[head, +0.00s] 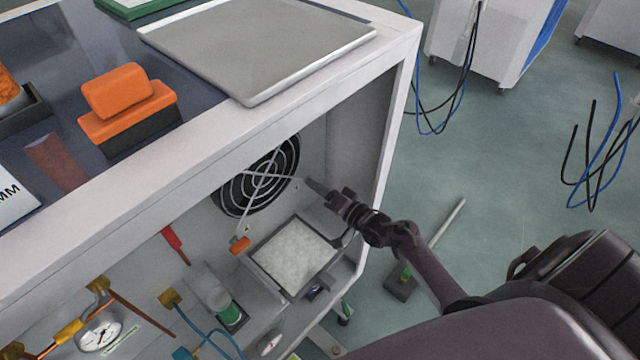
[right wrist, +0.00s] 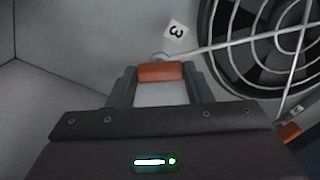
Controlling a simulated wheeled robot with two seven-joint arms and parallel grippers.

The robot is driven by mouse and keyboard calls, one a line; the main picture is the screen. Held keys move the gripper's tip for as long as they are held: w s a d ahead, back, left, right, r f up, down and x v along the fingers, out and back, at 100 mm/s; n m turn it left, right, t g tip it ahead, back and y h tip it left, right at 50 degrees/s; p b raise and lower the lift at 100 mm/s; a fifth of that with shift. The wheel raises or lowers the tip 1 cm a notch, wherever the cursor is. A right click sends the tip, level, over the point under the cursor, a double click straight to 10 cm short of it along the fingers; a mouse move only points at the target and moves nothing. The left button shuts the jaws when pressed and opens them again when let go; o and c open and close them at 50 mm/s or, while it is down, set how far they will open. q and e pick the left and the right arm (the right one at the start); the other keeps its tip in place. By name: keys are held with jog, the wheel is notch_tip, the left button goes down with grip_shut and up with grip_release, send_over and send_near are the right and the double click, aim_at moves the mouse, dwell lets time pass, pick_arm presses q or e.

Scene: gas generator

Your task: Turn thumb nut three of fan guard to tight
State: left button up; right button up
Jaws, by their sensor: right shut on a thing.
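The round black fan with its pale wire fan guard (head: 258,180) is on the inner wall of the open cabinet; part of it also shows in the right wrist view (right wrist: 262,45). My right gripper (head: 312,186) reaches in from the right to the guard's right side. In the right wrist view its fingers are shut on the orange thumb nut three (right wrist: 160,72), at the end of a guard arm, beside a tag marked 3 (right wrist: 176,32). The nut is hidden in the head view. Another orange thumb nut (head: 240,245) sits at the guard's lower left. My left gripper is not in view.
A tray of white granules (head: 293,255) lies below the fan. The cabinet's right post (head: 398,120) stands close to my right arm. An orange-and-black block (head: 125,105) sits on top.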

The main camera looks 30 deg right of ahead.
jog(key=shift+m+p, duration=1.25)
jog(key=shift+m, duration=2.05)
jog(key=o, duration=1)
jog(key=v, duration=0.7)
jog(key=shift+s+d, duration=0.15)
jog(key=shift+s, duration=0.25)
